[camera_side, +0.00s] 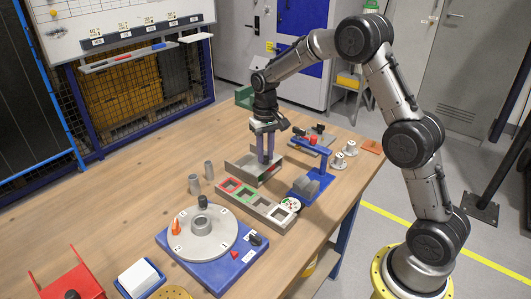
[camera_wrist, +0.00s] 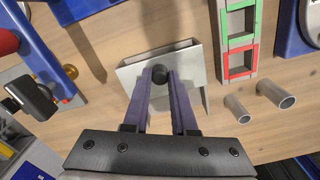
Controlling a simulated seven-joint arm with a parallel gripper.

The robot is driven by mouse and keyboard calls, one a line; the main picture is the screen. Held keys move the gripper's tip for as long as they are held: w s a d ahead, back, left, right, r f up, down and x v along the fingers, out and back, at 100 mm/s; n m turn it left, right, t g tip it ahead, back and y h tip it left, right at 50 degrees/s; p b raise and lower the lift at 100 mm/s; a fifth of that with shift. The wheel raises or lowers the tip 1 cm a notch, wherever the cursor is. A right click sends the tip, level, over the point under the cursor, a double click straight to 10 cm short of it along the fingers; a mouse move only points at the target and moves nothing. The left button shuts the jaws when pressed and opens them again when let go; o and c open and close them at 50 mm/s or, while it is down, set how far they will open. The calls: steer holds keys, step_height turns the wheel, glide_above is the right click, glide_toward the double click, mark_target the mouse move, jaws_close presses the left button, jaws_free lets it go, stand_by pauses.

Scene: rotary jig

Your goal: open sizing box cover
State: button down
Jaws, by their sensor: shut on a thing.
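In the wrist view my gripper (camera_wrist: 160,80) is shut on the black knob, one finger on each side. The fingers hide part of the cover. I cannot tell whether the cover is raised from the box.
A grey tray with red and green framed pockets (camera_side: 263,208) lies in front of the box. A blue-based rotary table (camera_side: 202,233) stands nearer. Two grey tubes (camera_side: 194,184) stand left of the box. A blue stand (camera_side: 312,187) is close on the right.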

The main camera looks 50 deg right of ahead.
stand_by(0.4)
steer(key=shift+w+r, duration=0.1)
steer(key=shift+w, duration=2.95)
steer(key=c, duration=0.7)
jaws_free()
step_height(320, 180, up, 14)
steer(key=shift+f, duration=0.1)
